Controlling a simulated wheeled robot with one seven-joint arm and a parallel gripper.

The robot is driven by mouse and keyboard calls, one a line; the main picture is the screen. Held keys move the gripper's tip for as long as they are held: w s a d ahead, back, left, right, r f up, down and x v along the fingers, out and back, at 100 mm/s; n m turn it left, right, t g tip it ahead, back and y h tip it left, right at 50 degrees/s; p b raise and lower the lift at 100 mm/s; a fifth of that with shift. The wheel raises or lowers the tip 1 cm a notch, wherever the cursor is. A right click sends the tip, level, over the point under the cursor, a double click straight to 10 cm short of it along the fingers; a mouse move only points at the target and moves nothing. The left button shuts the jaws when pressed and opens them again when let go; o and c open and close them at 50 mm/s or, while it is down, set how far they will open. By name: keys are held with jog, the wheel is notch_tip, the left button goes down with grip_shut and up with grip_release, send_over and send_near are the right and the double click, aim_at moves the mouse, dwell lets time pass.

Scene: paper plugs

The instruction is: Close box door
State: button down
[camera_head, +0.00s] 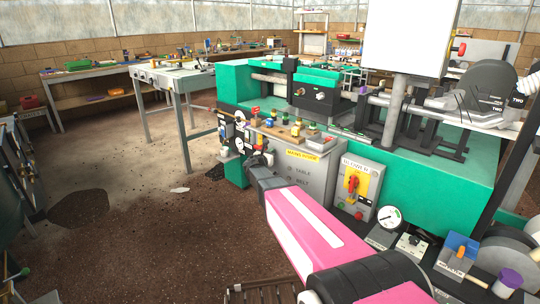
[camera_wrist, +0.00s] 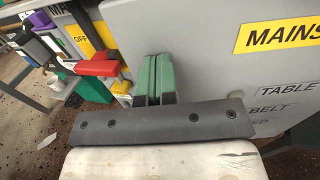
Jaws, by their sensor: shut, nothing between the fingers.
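A grey box (camera_head: 318,172) with a yellow "MAINS" label stands against the green machine in the middle of the head view. Its grey lettered face, marked TABLE and BELT, fills the right of the wrist view (camera_wrist: 222,70). I cannot tell which panel is the door or how far it stands open. My gripper shows in the wrist view (camera_wrist: 154,62) as two green fingers, shut and empty, close in front of the grey face. Whether they touch it is unclear. In the head view the gripper's tips are hidden near the box's left side.
A red lever (camera_wrist: 98,68) on a yellow OFF plate is left of my fingers. A grey isolator box (camera_head: 338,182) with a red switch stands right of the mains box. Coloured plugs (camera_head: 295,130) sit above it. Floor (camera_head: 130,225) at left is mostly open.

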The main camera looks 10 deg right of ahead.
jog(key=w+d+m+g+h, duration=0.1)
jog(key=w+d, duration=0.1)
jog(key=w, duration=0.1)
jog(key=w+d+m+g+h, duration=0.1)
jog(key=w+d, duration=0.2)
jog(key=shift+w+d, duration=0.1)
jog(key=shift+d, duration=0.05)
